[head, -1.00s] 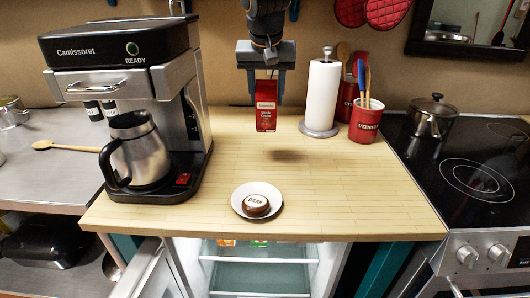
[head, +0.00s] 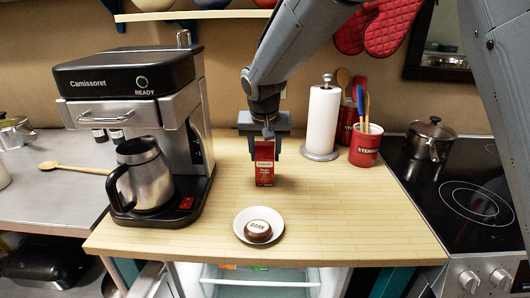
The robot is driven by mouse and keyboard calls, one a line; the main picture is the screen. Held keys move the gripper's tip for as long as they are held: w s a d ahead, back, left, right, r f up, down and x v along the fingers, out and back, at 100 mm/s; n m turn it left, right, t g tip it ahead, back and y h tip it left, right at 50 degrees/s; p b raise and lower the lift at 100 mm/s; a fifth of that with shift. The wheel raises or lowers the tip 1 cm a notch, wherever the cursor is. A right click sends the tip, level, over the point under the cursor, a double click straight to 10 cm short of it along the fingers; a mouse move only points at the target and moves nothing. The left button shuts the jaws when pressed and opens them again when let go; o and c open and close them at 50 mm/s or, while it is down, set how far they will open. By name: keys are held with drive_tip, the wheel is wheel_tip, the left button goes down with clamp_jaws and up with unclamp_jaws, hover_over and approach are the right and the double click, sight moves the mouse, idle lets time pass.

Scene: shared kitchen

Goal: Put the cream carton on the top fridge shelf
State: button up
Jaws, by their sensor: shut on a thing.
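The cream carton (head: 264,168) is small, red and dark with a white label band. It is upright over the wooden counter, behind the plate. My gripper (head: 264,150) points down from above and is shut on the carton's upper part. The carton's base is close to the counter; I cannot tell whether it touches. The fridge (head: 262,280) is under the counter's front edge and stands open. Its glassy top shelf shows only in part at the bottom of the picture, with orange and green items at its back, mostly hidden by the counter.
A white plate (head: 240,234) with a round brown cake (head: 258,231) sits near the counter's front edge. A coffee machine (head: 130,85) stands left. A paper towel roll (head: 322,122), a red utensil crock (head: 365,146) and a stove (head: 462,190) are right.

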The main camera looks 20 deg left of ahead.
drive_tip(key=shift+f, duration=0.1)
drive_tip(key=o, duration=1)
drive_tip(key=shift+c, duration=0.2)
drive_tip(key=o, duration=0.3)
